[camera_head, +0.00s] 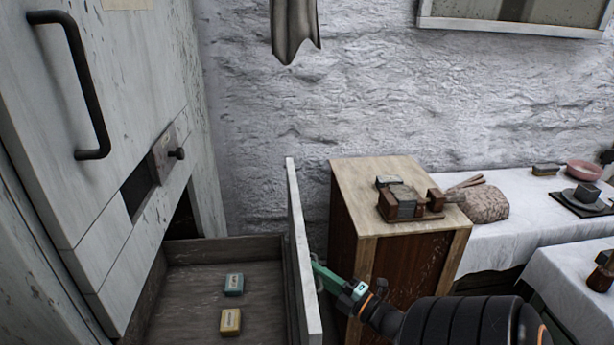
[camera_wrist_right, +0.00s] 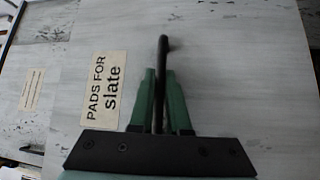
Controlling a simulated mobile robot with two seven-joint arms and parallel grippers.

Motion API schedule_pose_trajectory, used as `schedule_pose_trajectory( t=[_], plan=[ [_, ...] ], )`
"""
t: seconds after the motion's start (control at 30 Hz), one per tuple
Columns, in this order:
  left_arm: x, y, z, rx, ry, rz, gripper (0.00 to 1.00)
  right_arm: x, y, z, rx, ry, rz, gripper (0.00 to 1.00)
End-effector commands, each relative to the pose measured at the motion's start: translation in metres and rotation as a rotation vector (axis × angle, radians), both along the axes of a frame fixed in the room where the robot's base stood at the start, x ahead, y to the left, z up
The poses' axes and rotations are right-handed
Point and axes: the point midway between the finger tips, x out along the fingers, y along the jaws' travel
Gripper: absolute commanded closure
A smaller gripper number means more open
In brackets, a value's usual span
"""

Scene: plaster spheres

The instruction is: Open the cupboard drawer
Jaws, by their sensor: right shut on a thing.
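The pale cupboard (camera_head: 115,110) stands at the left in the head view. Its drawer (camera_head: 300,250) is pulled out, and its inside shows. A teal box (camera_head: 234,285) and a yellow box (camera_head: 231,322) lie on the drawer's floor. My right gripper (camera_head: 319,272) is at the outer side of the drawer front. In the right wrist view my right gripper (camera_wrist_right: 159,78) is shut on a dark bar handle (camera_wrist_right: 163,48) on the drawer front, beside a label (camera_wrist_right: 104,92) reading "PADS FOR slate". My left gripper is not in view.
A wooden cabinet (camera_head: 400,255) with a block-like tool (camera_head: 405,200) on top stands close to the right of the drawer front. Cloth-covered tables (camera_head: 520,215) are farther right. A long black handle (camera_head: 75,85) sticks out from the cupboard above. A rough wall is behind.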

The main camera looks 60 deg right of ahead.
Motion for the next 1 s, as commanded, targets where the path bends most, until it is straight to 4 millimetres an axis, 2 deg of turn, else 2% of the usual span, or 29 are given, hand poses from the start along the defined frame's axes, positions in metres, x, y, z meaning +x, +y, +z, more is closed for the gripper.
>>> schedule_pose_trajectory(
  t=[0.37,0.4,0.63,0.87,1.0],
  plan=[
    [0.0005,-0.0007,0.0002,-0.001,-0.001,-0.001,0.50,-0.0016,-0.0010,-0.0009,-0.001,0.002,-0.001,1.00],
    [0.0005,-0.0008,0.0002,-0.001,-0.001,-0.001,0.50,-0.0016,-0.0010,-0.0009,-0.001,0.002,-0.001,0.83],
    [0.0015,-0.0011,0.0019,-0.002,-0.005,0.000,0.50,-0.0013,-0.0010,-0.0006,0.000,0.001,-0.001,0.57],
    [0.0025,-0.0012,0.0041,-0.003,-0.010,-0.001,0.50,-0.0013,-0.0011,-0.0004,0.000,0.000,-0.001,0.55],
    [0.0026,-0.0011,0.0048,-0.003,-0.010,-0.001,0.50,-0.0082,-0.0003,-0.0016,0.001,0.001,-0.002,0.55]
  ],
)
